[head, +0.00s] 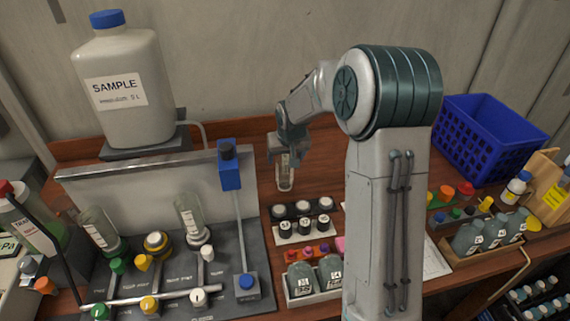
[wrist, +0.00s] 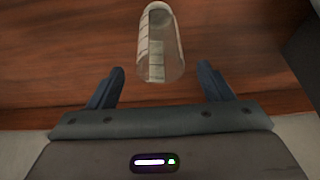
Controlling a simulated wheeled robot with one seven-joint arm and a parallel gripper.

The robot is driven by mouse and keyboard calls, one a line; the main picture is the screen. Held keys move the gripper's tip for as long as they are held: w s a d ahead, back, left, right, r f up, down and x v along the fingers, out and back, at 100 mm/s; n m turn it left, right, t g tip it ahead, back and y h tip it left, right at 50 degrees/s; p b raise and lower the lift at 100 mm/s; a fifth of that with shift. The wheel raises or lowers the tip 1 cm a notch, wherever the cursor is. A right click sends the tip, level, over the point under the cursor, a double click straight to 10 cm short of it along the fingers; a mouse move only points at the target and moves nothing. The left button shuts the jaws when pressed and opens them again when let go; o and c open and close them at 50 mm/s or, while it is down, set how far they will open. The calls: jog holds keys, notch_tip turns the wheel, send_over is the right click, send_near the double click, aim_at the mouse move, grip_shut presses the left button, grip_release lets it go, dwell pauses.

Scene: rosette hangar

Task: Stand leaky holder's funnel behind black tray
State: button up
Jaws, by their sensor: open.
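A clear glass funnel (head: 285,178), a cylinder with a pale scale strip, stands on the brown bench behind the small black tray (head: 292,212) of round-capped items. In the wrist view the funnel (wrist: 160,45) lies ahead of my gripper (wrist: 160,68), its near end about level with the fingertips. My gripper (head: 284,152) is open, with clear gaps between both fingers and the glass. Two similar glass funnels stand upright on the grey filter panel, one at left (head: 98,230) and one at right (head: 190,215). I cannot tell which holder leaks.
A large SAMPLE jug (head: 122,88) stands behind the panel. A blue valve post (head: 229,168) rises left of my gripper. A white rack of vials (head: 302,233) and a bottle tray (head: 315,292) sit in front. A blue crate (head: 490,135) is at right. Bench behind the funnel is clear.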

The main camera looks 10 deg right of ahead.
jog(key=s+r, duration=1.1)
jog(key=s, duration=0.5)
jog(key=s+f+g, duration=0.1)
jog(key=s, duration=1.6)
jog(key=shift+s+g, duration=0.25)
jog(key=shift+g, duration=0.05)
